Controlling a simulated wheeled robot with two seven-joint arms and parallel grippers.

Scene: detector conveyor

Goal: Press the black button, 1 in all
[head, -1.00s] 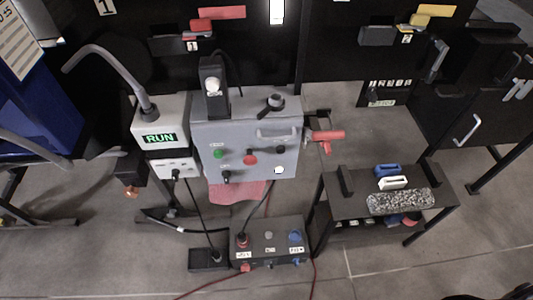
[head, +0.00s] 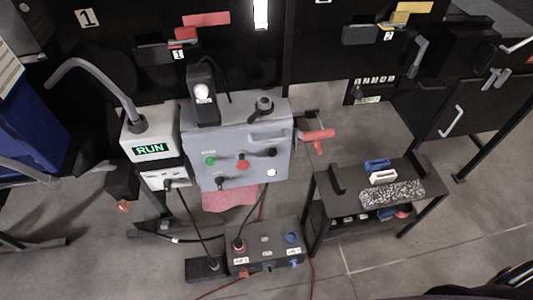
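The grey control box (head: 270,133) stands near the middle of the head view. On its front face, the black button (head: 271,152) sits at the right, beside a red button (head: 242,165) and a green button (head: 210,160). A black knob-like part (head: 222,182) sits lower left and a white round part (head: 271,172) lower right. Neither of my grippers is in view, and nothing touches the black button. A dark shape (head: 490,288) enters at the lower right corner; I cannot tell what it is.
A unit with a green RUN display (head: 151,149) stands left of the box. A red-handled lever (head: 318,136) sticks out at its right. A low box with red and blue knobs (head: 265,262) is on the floor in front. A small table (head: 338,208) stands to the right.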

